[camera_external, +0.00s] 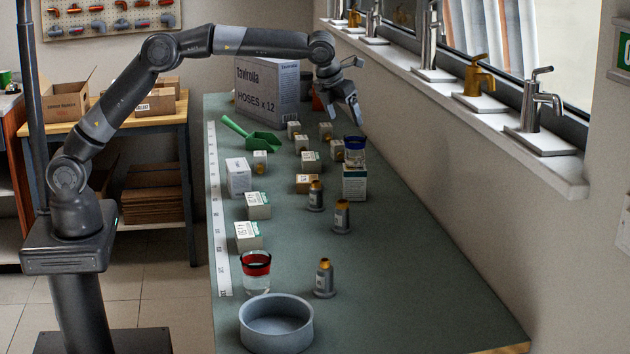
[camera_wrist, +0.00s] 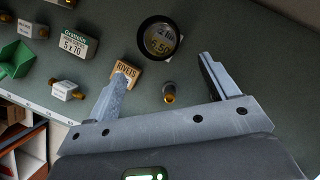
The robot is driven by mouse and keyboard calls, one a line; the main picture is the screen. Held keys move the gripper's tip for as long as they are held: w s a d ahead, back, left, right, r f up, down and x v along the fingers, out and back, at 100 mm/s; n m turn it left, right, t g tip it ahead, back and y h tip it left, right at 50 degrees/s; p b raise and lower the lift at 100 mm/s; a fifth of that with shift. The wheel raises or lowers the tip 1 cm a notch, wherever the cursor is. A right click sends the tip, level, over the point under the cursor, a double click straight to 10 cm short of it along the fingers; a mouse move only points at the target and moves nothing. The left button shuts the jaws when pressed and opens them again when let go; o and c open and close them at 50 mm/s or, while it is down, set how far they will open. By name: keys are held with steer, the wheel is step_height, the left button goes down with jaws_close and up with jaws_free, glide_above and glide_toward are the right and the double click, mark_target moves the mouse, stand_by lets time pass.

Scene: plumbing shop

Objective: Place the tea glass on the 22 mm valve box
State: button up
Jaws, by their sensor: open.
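A glass with a dark blue rim (camera_external: 354,146) stands upright on a white box with a green band (camera_external: 354,184), near the window side of the bench. In the wrist view I look down into this dark-rimmed glass (camera_wrist: 143,37), and print reading "22 m" and "5.50" shows through it. A second glass with a red rim (camera_external: 256,272) stands at the bench's front left. The pictures do not name which is the tea glass. My gripper (camera_external: 357,116) is open and empty, above and apart from the blue-rimmed glass; its spread fingers show in the wrist view (camera_wrist: 162,68).
Below the fingers are a rivets box (camera_wrist: 127,74) and a brass-tipped fitting (camera_wrist: 169,93). Several small boxes, a green scoop (camera_external: 256,138) and a large hoses carton (camera_external: 267,92) crowd the bench. A grey round dish (camera_external: 276,334) is at the front. The right front bench is clear.

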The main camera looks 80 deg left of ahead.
steer(key=s+r+n, duration=0.3)
steer(key=s+n, duration=0.2)
steer(key=s, duration=0.4)
steer(key=s+a+r+n, duration=0.1)
steer(key=s+r+n, duration=0.3)
steer(key=s, duration=0.4)
steer(key=s+r+n, duration=0.3)
steer(key=s+n, duration=0.2)
steer(key=s, duration=0.4)
steer(key=s+f+n+h, duration=0.1)
steer(key=s+f+n, duration=0.2)
steer(key=s+n, duration=0.2)
steer(key=s+a+f+n+t, duration=0.1)
steer(key=s+f+n, duration=0.2)
steer(key=s, duration=0.9)
steer(key=s+f+n+h, duration=0.1)
steer(key=s+f+n, duration=0.2)
steer(key=s+n, duration=0.4)
steer(key=shift+s+a+f+t+h, duration=0.3)
steer(key=shift+s+f, duration=0.1)
steer(key=shift+s, duration=0.55)
